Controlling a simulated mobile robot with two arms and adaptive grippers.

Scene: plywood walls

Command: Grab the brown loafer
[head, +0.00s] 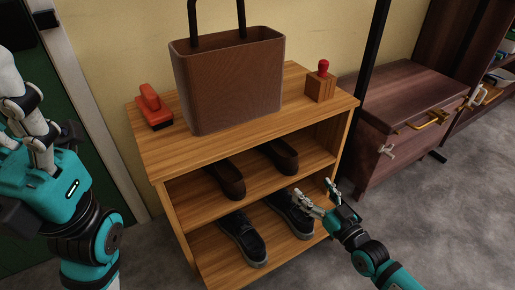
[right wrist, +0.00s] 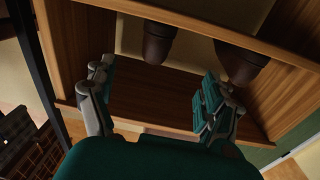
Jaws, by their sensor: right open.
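Two brown loafers sit side by side on the middle shelf: the left loafer (head: 226,179) and the right loafer (head: 281,156). Both also show at the top of the right wrist view, one near the middle (right wrist: 158,42) and one to its right (right wrist: 238,64). My right gripper (head: 314,189) is open and empty at the shelf unit's front right, apart from the loafers. Its two spread fingers show in the right wrist view (right wrist: 155,85) with nothing between them. My left gripper (head: 35,125) is at the left edge, away from the shelf; its jaw state is unclear.
The wooden shelf unit (head: 160,170) holds black shoes (head: 243,238) on its lower shelf. A brown bag (head: 228,85), an orange-red object (head: 153,106) and a wooden block with a red knob (head: 320,85) stand on top. A dark wooden chest (head: 400,105) is at the right. Grey floor lies in front.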

